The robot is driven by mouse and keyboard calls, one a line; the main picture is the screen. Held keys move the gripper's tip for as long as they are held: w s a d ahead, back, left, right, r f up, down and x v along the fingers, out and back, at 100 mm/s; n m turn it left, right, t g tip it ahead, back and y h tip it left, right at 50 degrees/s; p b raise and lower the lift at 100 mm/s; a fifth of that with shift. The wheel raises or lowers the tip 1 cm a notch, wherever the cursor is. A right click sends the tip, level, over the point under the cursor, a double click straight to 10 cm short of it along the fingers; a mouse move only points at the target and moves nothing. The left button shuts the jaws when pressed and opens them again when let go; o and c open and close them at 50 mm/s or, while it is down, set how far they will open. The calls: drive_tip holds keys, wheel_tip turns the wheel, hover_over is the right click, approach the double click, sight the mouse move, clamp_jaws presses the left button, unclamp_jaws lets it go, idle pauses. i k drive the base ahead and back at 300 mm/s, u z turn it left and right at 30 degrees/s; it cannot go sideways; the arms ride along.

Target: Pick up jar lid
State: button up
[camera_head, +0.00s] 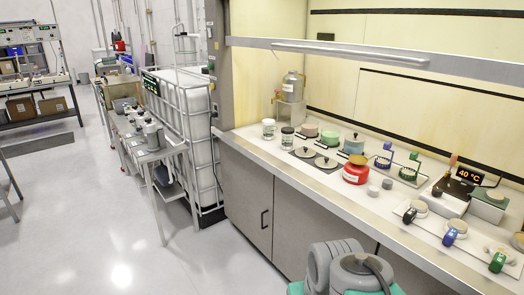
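No single object is clearly marked as the jar lid. Two clear jars stand at the left end of the counter: one with a pale lid (268,121) and one with a dark green lid (287,130). Two small grey cap-like pieces (373,191) lie right of the red jar. My gripper is not in view.
The counter (300,172) sits under a fume hood with a low front bar (400,62). Lidded pots (331,137), blue and green stands, a "40 °C" display (470,175) and cups crowd it. A caged white tank (185,110) stands left. Open floor (110,230) lies front left.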

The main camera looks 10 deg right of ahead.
sight(306, 152)
drive_tip(key=u, duration=0.7)
drive_tip(key=i, duration=0.9)
drive_tip(key=u, duration=0.55)
drive_tip(key=i, duration=0.95)
drive_tip(key=z, duration=0.7)
drive_tip(key=i, duration=0.8)
drive_tip(key=z, duration=1.3)
drive_tip(key=i, duration=0.75)
drive_tip(key=z, duration=0.1)
